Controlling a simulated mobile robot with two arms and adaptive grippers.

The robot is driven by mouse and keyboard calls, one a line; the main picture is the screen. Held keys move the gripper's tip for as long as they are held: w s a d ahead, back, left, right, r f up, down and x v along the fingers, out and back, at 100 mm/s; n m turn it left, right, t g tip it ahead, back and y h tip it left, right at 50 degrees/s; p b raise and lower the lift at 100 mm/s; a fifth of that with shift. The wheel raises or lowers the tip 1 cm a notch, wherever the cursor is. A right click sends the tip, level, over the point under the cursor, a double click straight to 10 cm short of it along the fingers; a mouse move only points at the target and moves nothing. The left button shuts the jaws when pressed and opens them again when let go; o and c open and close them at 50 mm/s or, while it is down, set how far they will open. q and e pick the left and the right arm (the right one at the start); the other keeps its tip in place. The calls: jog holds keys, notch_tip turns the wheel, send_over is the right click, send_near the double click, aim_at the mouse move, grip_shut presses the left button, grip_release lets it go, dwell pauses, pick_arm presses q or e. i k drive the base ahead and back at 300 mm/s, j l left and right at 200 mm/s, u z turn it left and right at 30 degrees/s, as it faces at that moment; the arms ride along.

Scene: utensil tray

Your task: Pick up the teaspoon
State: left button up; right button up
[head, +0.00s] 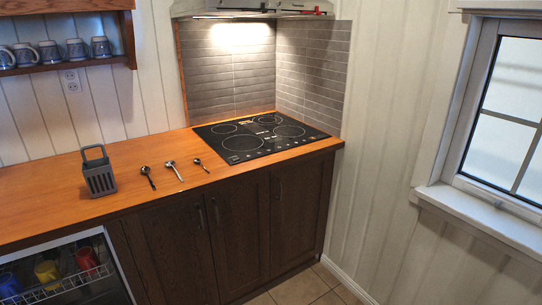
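Three utensils lie apart in a row on the orange wooden counter (122,208), between a grey caddy and the cooktop. The left one is a dark, spoon-like utensil (149,178). The middle one is a longer silver utensil (174,171). The right one is the smallest, a thin dark spoon (202,165) near the cooktop's left edge; it looks most like the teaspoon, but they are too small to tell for sure. Neither of my grippers is in view.
The grey slotted utensil caddy (99,180) with a raised handle stands left of the utensils. A black cooktop (262,138) is to their right. Below the counter, an open dishwasher rack (72,281) holds coloured cups. Mugs (49,53) stand on a wall shelf.

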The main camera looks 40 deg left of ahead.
aim_at(196, 160)
jog(key=i+l, duration=0.1)
jog(key=i, duration=0.3)
jog(key=i+l, duration=0.1)
jog(key=i, duration=0.3)
jog(key=i+j+u, duration=0.1)
jog(key=u, duration=0.35)
jog(key=i+u, duration=0.25)
jog(key=u, duration=0.2)
jog(key=i+l+u, duration=0.1)
jog(key=u, duration=0.3)
jog(key=i+l+u, duration=0.1)
jog(key=i+u, duration=0.15)
jog(key=u, duration=0.2)
